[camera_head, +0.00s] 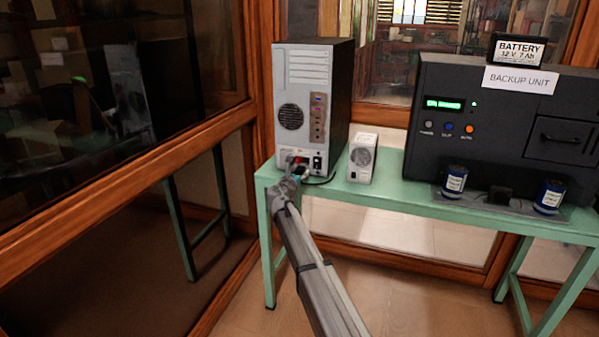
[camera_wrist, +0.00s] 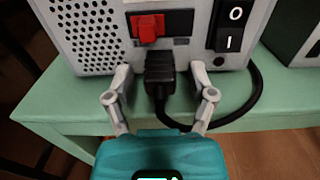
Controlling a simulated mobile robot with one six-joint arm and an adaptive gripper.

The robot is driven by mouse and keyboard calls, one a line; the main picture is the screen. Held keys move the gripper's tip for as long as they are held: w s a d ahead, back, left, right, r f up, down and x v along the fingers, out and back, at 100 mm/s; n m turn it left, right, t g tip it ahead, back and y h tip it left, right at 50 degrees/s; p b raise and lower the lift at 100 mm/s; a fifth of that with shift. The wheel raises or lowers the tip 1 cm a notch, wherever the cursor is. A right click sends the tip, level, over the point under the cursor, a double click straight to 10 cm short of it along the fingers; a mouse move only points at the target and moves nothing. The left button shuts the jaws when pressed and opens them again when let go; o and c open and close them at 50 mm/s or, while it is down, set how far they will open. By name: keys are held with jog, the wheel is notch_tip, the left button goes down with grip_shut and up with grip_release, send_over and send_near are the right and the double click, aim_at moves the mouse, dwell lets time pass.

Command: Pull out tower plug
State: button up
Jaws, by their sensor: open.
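The computer tower (camera_head: 308,105) stands at the left end of the green table, its back panel facing me; that panel fills the top of the wrist view (camera_wrist: 180,60). The black tower plug (camera_wrist: 160,75) sits in the tower's socket, below a red switch (camera_wrist: 148,28) and left of a black rocker switch (camera_wrist: 230,25). Its black cable (camera_wrist: 257,95) loops around to the right. My gripper (camera_wrist: 161,80) is open, with one finger on each side of the plug and visible gaps between. In the head view my gripper (camera_head: 296,168) is at the tower's lower back, hiding the plug.
A small white power supply unit (camera_head: 361,158) stands right of the tower. A black backup unit (camera_head: 480,125) with a battery (camera_head: 517,50) on top and two dark canisters (camera_head: 454,181) in front takes the right side. The green table's front edge (camera_head: 400,200) lies below.

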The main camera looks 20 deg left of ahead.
jog(key=shift+w, duration=0.55)
grip_shut()
